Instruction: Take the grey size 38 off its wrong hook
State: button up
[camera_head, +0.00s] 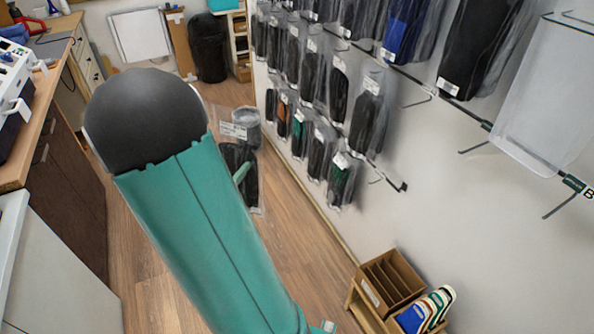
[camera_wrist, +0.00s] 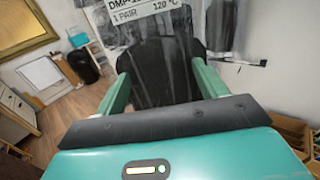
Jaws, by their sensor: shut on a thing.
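My gripper (camera_wrist: 160,82) is shut on a clear bagged packet (camera_wrist: 158,60) with a dark grey insole inside. One green finger stands on each side of it in the wrist view. Its white label reads "1 PAIR" and "120 °C" in part; I cannot read a size. In the head view the packet (camera_head: 240,192) hangs upright beyond my arm, over the floor and apart from the wall hooks. My arm hides part of it. An empty hook (camera_head: 387,182) ends the lower row of packets on the right wall.
Several bagged insoles (camera_head: 366,115) hang in rows on the right wall. Bare hooks stick out at right, near a clear empty bag (camera_head: 545,100). A cardboard box (camera_head: 388,280) stands low at the wall's foot. A workbench (camera_head: 42,125) lines the left. The wooden floor between is clear.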

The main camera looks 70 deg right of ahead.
jog(key=s+d+m+g+y, duration=0.2)
jog(key=s+d+m+g, duration=0.2)
jog(key=s, duration=0.8)
jog(key=s+d+m+g+y, duration=0.2)
jog(key=s+d+m+g, duration=0.2)
jog(key=s+d+g, duration=0.3)
jog(key=shift+s+r, duration=0.15)
jog(key=shift+s, duration=2.35)
jog(key=shift+d, duration=0.1)
